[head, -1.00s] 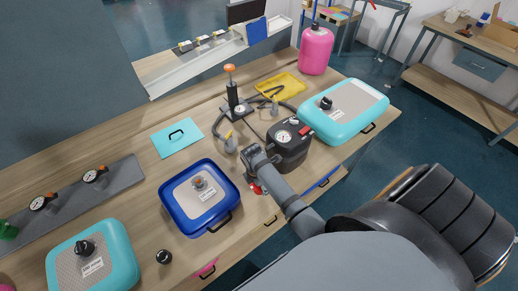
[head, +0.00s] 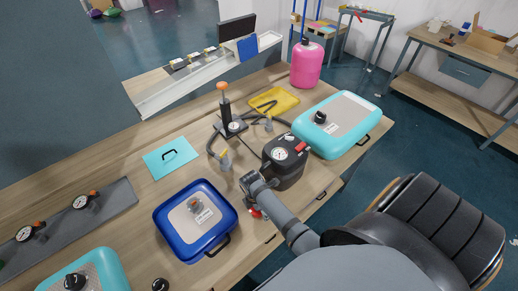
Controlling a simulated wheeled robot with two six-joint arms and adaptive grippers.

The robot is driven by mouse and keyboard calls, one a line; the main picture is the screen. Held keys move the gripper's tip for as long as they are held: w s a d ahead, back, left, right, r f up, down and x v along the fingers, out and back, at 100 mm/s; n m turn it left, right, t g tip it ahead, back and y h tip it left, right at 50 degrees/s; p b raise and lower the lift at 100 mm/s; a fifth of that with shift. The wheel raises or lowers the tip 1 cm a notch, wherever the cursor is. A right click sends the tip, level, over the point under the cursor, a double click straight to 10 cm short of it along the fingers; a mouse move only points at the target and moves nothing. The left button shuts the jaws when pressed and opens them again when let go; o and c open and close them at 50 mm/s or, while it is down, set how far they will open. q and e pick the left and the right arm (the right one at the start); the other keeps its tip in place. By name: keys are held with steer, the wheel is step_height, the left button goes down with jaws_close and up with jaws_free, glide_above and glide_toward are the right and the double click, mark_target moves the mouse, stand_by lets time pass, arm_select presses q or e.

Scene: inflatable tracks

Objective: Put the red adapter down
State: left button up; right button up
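A small red piece (head: 256,212), likely the red adapter, shows just below my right wrist at the table's front edge. It is mostly hidden, so I cannot tell whether it touches the table. My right arm comes in from the lower right, and its gripper (head: 257,203) points down between the blue case and the black pump unit. The wrist hides the fingers, so their opening and any hold on the red piece are unclear. My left gripper is not in view.
The blue case (head: 213,238) lies left of my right gripper. The black pump unit (head: 285,173) with a gauge stands right. A turquoise case (head: 359,125), pink canister (head: 307,65), yellow tray (head: 287,95) and hand pump (head: 225,107) stand farther back. Bare wood lies around the turquoise plate (head: 166,163).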

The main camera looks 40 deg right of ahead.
steer(key=shift+w+r, duration=0.1)
steer(key=shift+r, duration=0.3)
steer(key=r, duration=0.2)
steer(key=r+b, duration=0.1)
steer(key=shift+a+r, duration=0.3)
steer(key=shift+r, duration=0.1)
steer(key=r, duration=0.6)
steer(key=shift+a+r+b, duration=0.25)
steer(key=shift+a+b, duration=0.1)
steer(key=shift+a, duration=0.05)
steer(key=shift+r, duration=0.5)
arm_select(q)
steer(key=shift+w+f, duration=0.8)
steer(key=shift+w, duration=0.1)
